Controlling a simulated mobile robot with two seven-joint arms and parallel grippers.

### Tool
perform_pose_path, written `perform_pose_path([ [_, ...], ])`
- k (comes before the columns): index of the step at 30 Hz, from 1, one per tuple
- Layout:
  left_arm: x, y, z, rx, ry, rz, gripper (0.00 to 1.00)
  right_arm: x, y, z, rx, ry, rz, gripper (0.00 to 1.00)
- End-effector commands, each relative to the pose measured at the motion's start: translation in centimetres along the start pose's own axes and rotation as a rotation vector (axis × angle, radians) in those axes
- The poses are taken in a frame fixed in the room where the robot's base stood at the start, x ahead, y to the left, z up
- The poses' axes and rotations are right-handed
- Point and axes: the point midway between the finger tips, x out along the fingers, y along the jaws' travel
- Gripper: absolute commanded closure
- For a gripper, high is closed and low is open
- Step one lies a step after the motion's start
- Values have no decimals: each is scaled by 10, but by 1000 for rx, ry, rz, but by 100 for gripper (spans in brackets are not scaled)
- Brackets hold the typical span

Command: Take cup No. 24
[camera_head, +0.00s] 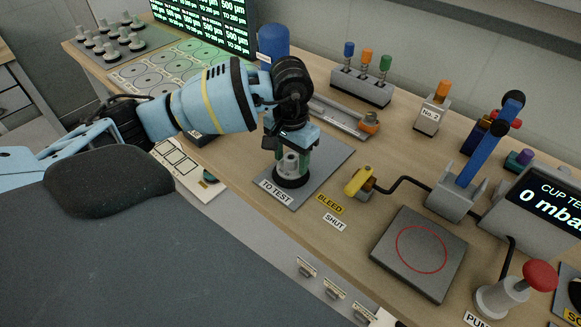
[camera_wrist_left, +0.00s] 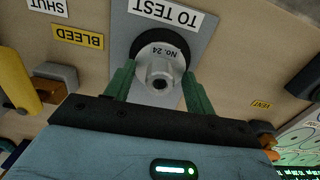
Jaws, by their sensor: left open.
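Cup No. 24 (camera_wrist_left: 160,68) is a grey metal fitting on a round black base, marked "No. 24". It stands on the grey TO TEST plate (camera_head: 325,165), and it also shows in the head view (camera_head: 291,168). My left gripper (camera_head: 288,152) points down over the cup. In the left wrist view its two green fingers (camera_wrist_left: 157,82) are open, one on each side of the cup's grey neck. I cannot tell whether either finger touches it. My right gripper is not in view.
A yellow-handled valve (camera_head: 359,181) with BLEED and SHUT labels stands right of the plate. Beyond it are a grey pad with a red circle (camera_head: 419,254) and a red-knobbed pump (camera_head: 510,291). A rack of coloured plungers (camera_head: 362,85) stands behind. More cups (camera_head: 110,40) stand at far left.

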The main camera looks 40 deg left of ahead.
Motion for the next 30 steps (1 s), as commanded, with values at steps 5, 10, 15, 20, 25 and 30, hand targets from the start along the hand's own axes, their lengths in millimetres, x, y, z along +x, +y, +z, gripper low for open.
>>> perform_pose_path([
  [5,0,0,0,0,0,0,57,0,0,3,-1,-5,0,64],
  [10,0,0,0,0,0,1,80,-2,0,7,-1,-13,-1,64],
  [15,-1,0,0,0,0,1,97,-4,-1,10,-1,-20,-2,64],
  [20,-1,0,0,0,1,1,97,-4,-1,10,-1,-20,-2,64],
  [25,-5,0,0,0,1,2,97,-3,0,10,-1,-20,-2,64],
  [30,-19,0,-1,-1,2,0,97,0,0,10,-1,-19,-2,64],
])
